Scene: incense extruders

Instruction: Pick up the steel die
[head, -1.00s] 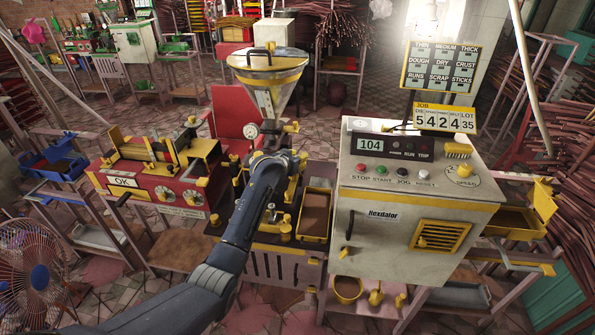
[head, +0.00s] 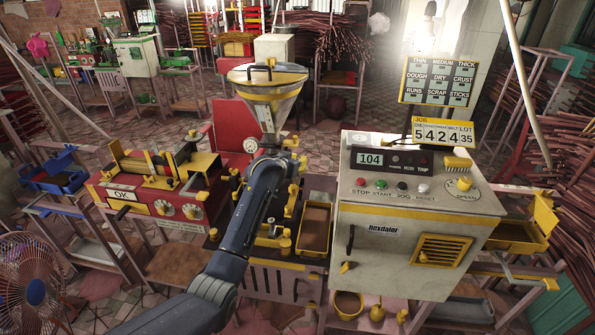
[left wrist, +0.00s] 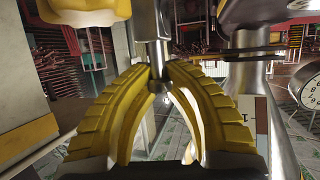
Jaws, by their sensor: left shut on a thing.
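My left gripper (head: 274,143) is below the funnel hopper (head: 265,95), beside the round dial gauge (head: 251,145). In the left wrist view its two yellow fingers (left wrist: 158,84) meet at the tips on a shiny steel piece, seemingly the steel die (left wrist: 153,55). The piece is upright, a narrow cylinder running up toward the top edge. Its upper end is cut off, and I cannot tell whether it touches the metal above. In the head view the arm and gripper hide it. My right gripper is in neither view.
The control cabinet (head: 415,225) stands right of the arm, with a brown-filled yellow tray (head: 315,230) beside it. A red machine (head: 150,195) stands at left. In the wrist view, a steel column (left wrist: 243,90) and the dial (left wrist: 309,84) are close on the right.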

